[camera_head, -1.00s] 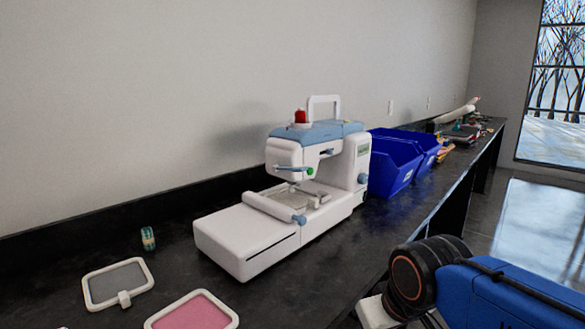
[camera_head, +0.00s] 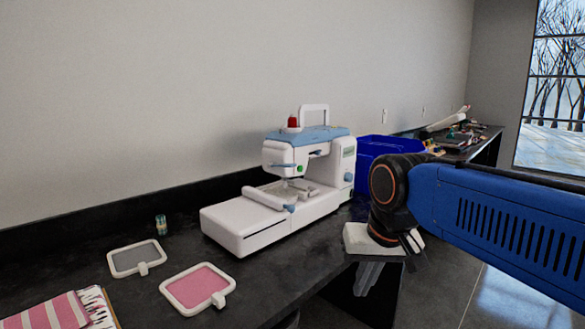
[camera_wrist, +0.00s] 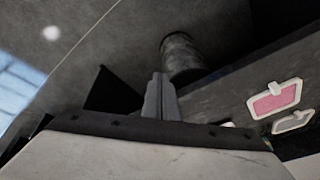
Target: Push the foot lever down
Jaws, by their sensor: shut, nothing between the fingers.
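The white and blue sewing machine (camera_head: 277,180) stands on the black counter. Blue levers stick out at its head (camera_head: 282,166) and at the front of its bed (camera_head: 290,208). I cannot tell which is the foot lever. My gripper (camera_head: 364,290) is shut and empty. It points down in front of the counter's edge, to the right of and lower than the machine, touching nothing that I can see. In the wrist view its fingers (camera_wrist: 158,78) are together, and the machine and its levers do not show.
A grey hoop (camera_head: 137,258), a pink hoop (camera_head: 198,287), a thread spool (camera_head: 161,225) and striped cloth (camera_head: 50,312) lie left of the machine. Blue bins (camera_head: 376,150) stand behind it. A dark cylinder (camera_wrist: 182,57) shows below my gripper in the wrist view.

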